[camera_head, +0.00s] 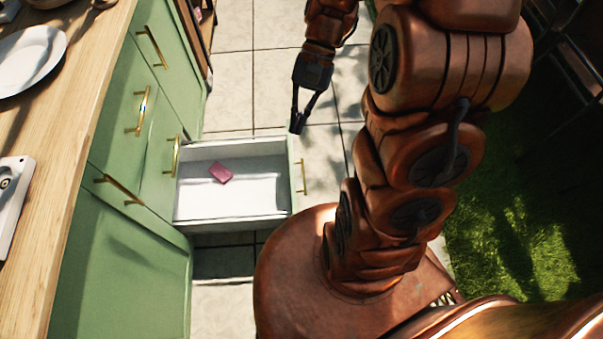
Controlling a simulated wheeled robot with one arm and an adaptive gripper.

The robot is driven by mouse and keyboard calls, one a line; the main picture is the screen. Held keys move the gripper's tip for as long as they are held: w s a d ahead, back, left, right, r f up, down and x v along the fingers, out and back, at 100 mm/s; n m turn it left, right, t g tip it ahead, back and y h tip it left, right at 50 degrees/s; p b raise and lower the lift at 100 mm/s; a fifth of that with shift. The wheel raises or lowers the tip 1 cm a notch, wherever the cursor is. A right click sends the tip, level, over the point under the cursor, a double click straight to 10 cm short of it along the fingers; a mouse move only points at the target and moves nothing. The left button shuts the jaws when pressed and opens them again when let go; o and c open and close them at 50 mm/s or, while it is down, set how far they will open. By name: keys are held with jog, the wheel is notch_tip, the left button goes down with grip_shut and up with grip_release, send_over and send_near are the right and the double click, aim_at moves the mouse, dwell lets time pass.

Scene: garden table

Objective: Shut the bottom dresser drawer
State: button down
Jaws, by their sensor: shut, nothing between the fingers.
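The green dresser (125,245) stands on the left with brass handles. Its bottom drawer (232,207) is pulled out to the right over the tiles, white inside. A small pink-red item (221,173) lies in it. The drawer's front panel (292,178) is seen nearly edge-on, with its brass handle (302,176) on the right side. My gripper (297,127) is shut and empty, pointing down at the far end of the drawer front. Its fingertips look close to the top corner of the front. I cannot tell whether they touch it.
A wooden counter (60,150) tops the dresser and carries a white plate (30,60) and a white device (8,200). Pale tiles (240,90) lie free beyond the drawer. Grass (510,240) is on the right. Dark furniture (575,50) stands at the upper right.

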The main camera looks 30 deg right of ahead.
jog(key=w+d+f+m+t+y+b, duration=0.1)
jog(key=w+d+f+m+y+b, duration=0.15)
jog(key=f, duration=0.45)
jog(key=w+d+f+m+y+b, duration=0.2)
jog(key=w+f+b, duration=0.2)
jog(key=f, duration=0.3)
jog(key=d+f+m+t+y+b, duration=0.2)
jog(key=d+f+m+t+b, duration=0.25)
jog(key=f, duration=0.85)
jog(key=w+d+f+m+t+y+b, duration=0.1)
jog(key=d+f+m+t+y+b, duration=0.15)
jog(key=d+f+b, duration=0.65)
jog(key=d+f+m+t+y+b, duration=0.1)
jog(key=d+f+m+t+b, duration=0.25)
jog(key=f, duration=1.25)
jog(key=shift+m+t, duration=0.25)
jog(key=shift+m, duration=0.25)
jog(key=b+x, duration=0.4)
jog(key=x, duration=0.9)
jog(key=shift+w+a+r, duration=0.1)
jog(key=shift+a, duration=0.2)
jog(key=shift+w+a+r, duration=0.1)
jog(key=shift+w+a, duration=0.15)
jog(key=shift+a, duration=0.3)
jog(key=shift+a, duration=0.1)
